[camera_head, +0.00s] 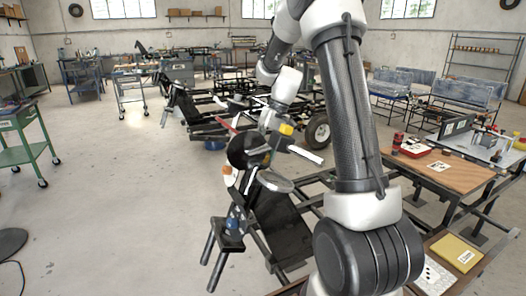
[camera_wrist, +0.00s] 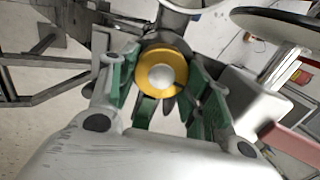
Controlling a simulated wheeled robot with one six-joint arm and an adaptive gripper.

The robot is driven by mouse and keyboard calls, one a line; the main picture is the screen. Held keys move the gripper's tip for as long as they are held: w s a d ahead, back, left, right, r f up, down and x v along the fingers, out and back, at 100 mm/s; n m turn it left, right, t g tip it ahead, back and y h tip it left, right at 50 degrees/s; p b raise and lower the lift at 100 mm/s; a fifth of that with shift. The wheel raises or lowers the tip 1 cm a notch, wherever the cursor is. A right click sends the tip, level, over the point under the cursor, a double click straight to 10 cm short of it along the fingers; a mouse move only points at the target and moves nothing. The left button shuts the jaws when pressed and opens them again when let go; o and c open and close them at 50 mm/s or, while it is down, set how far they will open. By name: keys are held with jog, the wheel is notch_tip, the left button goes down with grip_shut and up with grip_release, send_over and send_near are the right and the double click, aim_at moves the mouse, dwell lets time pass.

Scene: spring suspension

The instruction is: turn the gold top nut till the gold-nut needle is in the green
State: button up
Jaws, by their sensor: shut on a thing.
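The gold top nut (camera_wrist: 150,72) shows in the wrist view as a gold ring around a pale, rounded centre. My gripper (camera_wrist: 165,88) has its green-lined fingers on either side of the nut and is shut on it. In the head view my gripper (camera_head: 268,140) is at the suspension assembly, and its fingers and the nut are hard to make out among the parts. A round disc (camera_wrist: 285,22) shows edge-on at the upper right of the wrist view. No needle or green zone can be read in either view.
A red bar (camera_wrist: 292,145) and a grey block (camera_wrist: 255,100) lie close to the right of my gripper. In the head view a wooden-topped bench (camera_head: 455,172) stands at the right and a green cart (camera_head: 22,122) at the left. The floor (camera_head: 110,185) between is clear.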

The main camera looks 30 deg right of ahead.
jog(key=shift+n, duration=0.5)
dwell(0.3)
jog(key=o, duration=1)
jog(key=shift+o, duration=0.2)
jog(key=v, duration=1.2)
jog(key=shift+s, duration=0.15)
